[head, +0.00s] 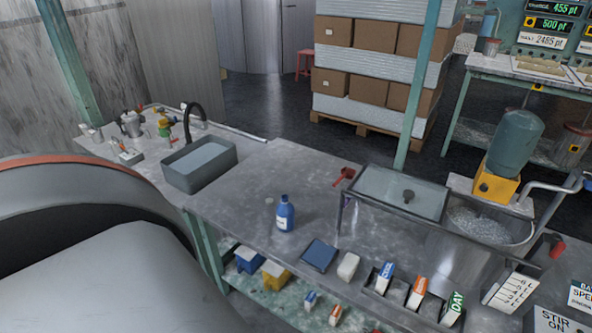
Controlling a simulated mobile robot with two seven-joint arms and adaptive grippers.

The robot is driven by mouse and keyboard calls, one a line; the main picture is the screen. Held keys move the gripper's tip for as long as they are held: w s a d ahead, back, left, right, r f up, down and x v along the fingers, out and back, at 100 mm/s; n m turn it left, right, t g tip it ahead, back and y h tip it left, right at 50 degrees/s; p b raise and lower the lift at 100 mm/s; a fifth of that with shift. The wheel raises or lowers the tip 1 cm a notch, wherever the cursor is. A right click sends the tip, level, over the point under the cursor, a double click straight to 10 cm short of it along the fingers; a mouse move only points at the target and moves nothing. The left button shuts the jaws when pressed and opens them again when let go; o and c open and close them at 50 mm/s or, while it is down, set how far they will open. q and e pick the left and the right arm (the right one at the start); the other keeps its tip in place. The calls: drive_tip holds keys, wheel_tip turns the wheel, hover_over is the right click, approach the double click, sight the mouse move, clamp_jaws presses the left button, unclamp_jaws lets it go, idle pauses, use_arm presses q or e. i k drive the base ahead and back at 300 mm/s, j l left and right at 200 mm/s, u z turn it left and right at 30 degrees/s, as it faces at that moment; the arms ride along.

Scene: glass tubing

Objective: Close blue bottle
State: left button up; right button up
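The blue bottle (285,215) stands upright on the grey metal worktop, near its front edge in the middle of the head view. It has a white label on its front and a narrow neck. At this size I cannot tell whether a cap sits on the neck. A small pale grey cylinder (269,206) stands just left of the bottle; I cannot tell whether it is a cap. Neither of my grippers shows in this view, and nothing is touching the bottle.
A dark sink basin (222,176) with a black tap lies to the left. A red scoop (344,176) and glass-lidded tank (400,193) lie to the right. A blue pad (320,255) and several labelled cartons are in front. The worktop around the bottle is mostly clear.

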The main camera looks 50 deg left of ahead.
sight(285, 210)
drive_tip(key=k+j+z, duration=0.2)
drive_tip(key=j, duration=0.25)
drive_tip(key=j+z, duration=0.25)
drive_tip(key=j, duration=0.25)
drive_tip(key=k+j, duration=0.1)
drive_tip(key=j, duration=0.2)
drive_tip(key=k+j+z, duration=0.15)
drive_tip(key=j, duration=0.45)
drive_tip(key=k+j, duration=0.15)
drive_tip(key=j, duration=0.2)
drive_tip(key=k+j, duration=0.15)
drive_tip(key=j, duration=0.2)
drive_tip(key=k+j, duration=0.15)
drive_tip(key=j, duration=0.2)
drive_tip(key=k+j+z, duration=0.1)
drive_tip(key=j, duration=0.3)
drive_tip(key=k+j, duration=0.2)
drive_tip(key=j, duration=0.15)
